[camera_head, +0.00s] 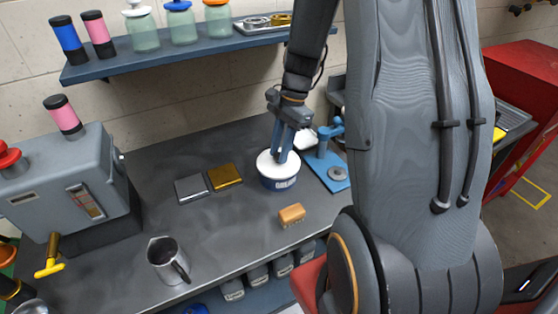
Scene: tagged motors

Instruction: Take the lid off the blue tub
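The blue tub (279,184) stands upright on the dark workbench, with a pale label on its front. Its white lid (267,165) sits on top of it. My gripper (283,156) points down over the lid, with its fingertips at or just above the middle of it. The fingers overlap in this view and hide the lid's centre, so I cannot tell whether they hold a knob there or are apart.
A blue stand (328,168) is close on the right of the tub. A wooden brush (291,214) lies in front. Gold (225,176) and grey (190,188) plates lie left. A metal jug (166,258) stands near the front edge. A shelf (180,58) hangs behind.

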